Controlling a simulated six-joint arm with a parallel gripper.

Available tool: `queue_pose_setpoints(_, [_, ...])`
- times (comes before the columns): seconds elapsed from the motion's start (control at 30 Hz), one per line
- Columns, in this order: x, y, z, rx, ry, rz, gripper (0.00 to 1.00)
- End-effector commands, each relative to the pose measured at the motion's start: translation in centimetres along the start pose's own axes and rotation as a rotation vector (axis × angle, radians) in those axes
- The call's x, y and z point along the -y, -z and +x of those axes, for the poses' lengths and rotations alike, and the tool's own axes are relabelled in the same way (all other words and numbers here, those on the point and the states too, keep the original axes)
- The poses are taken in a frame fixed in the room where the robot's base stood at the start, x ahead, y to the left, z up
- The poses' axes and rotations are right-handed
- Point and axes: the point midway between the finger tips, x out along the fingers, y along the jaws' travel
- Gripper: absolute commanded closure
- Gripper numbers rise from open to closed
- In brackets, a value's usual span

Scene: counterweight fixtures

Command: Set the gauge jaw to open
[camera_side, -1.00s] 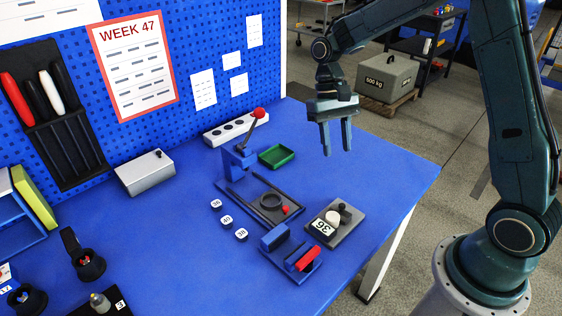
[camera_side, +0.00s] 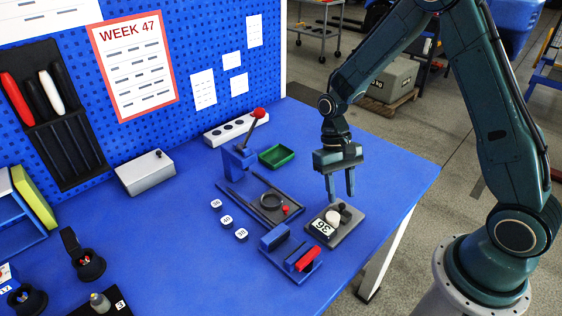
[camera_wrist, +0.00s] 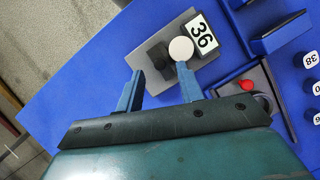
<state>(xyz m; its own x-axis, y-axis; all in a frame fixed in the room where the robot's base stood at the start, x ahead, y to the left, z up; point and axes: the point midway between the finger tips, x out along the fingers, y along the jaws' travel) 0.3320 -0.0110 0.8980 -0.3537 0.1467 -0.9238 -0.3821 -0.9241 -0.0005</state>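A blue two-block fixture with a red bar (camera_side: 308,258), which looks like the gauge jaw, sits at the front of the bench. A gap separates its rear blue block (camera_side: 273,237) from the front block by the red bar. Just behind and right of it is a grey plate (camera_side: 345,232) with a white disc (camera_side: 333,217), a black knob (camera_side: 345,207) and a "36" label (camera_side: 322,227); these also show in the wrist view (camera_wrist: 202,37). My gripper (camera_side: 341,198) is open and empty, pointing down above the grey plate's far edge.
A dark base with a ring (camera_side: 271,201) and a blue lever press with a red ball (camera_side: 258,113) stand to the left. Several numbered round tokens (camera_side: 227,219) lie left of the fixtures. A green tray (camera_side: 277,156) is behind. The bench right of the plate is clear.

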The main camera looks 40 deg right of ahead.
Motion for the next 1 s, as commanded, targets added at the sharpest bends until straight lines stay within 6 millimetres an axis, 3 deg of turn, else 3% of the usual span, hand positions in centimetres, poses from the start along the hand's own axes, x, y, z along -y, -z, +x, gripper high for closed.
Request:
queue_pose_setpoints(0.2, [0.0,0.0,1.7,0.001,-0.001,0.000,0.63])
queue_pose_setpoints(0.57, [0.0,0.0,2.0,0.000,-0.001,0.000,0.63])
queue_pose_setpoints(0.77, [0.0,0.0,2.0,0.000,0.000,0.001,1.00])
queue_pose_setpoints(1.0, [-0.2,0.1,2.0,0.000,0.000,0.002,1.00])
